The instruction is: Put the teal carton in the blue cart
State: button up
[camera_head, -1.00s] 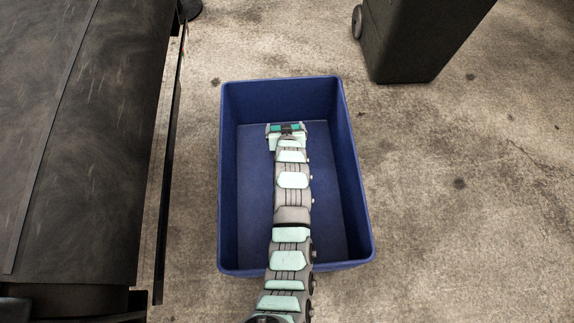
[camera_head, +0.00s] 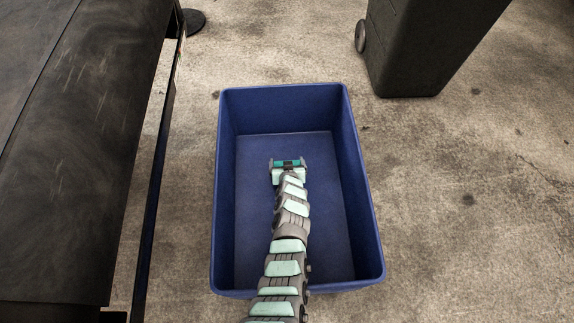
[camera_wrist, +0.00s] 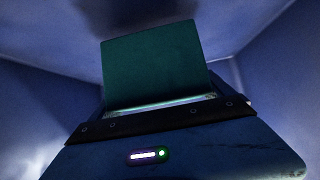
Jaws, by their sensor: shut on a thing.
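The blue cart (camera_head: 348,130) stands on the floor in the middle of the head view, open at the top. My arm reaches over its near rim. My gripper (camera_head: 288,163) is inside the outline of the cart and is shut on the teal carton (camera_head: 287,163), of which only a thin strip shows in the head view. In the wrist view the carton (camera_wrist: 155,65) is a dark teal face standing up from the gripper, with blue cart walls (camera_wrist: 270,80) around it. I cannot tell whether the carton touches the cart floor.
A dark belt (camera_head: 75,150) runs along the left, with a rail at its edge. A dark grey wheeled bin (camera_head: 425,45) stands at the upper right. The concrete floor (camera_head: 470,200) to the right of the cart is clear.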

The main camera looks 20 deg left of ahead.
jog(key=shift+w+r, duration=0.1)
jog(key=shift+f+b, duration=0.6)
jog(key=shift+f, duration=0.1)
jog(key=shift+r, duration=0.1)
jog(key=o, duration=1.1)
jog(key=shift+o, duration=0.2)
jog(key=shift+r+p, duration=0.3)
jog(key=shift+p, duration=0.1)
jog(key=s+r+p, duration=0.1)
jog(key=d+r+p, duration=0.1)
jog(key=r+p, duration=0.1)
jog(key=shift+s, duration=0.4)
jog(key=p+v, duration=0.4)
jog(key=v, duration=0.5)
jog(key=shift+s+f, duration=0.2)
jog(key=shift+f, duration=0.1)
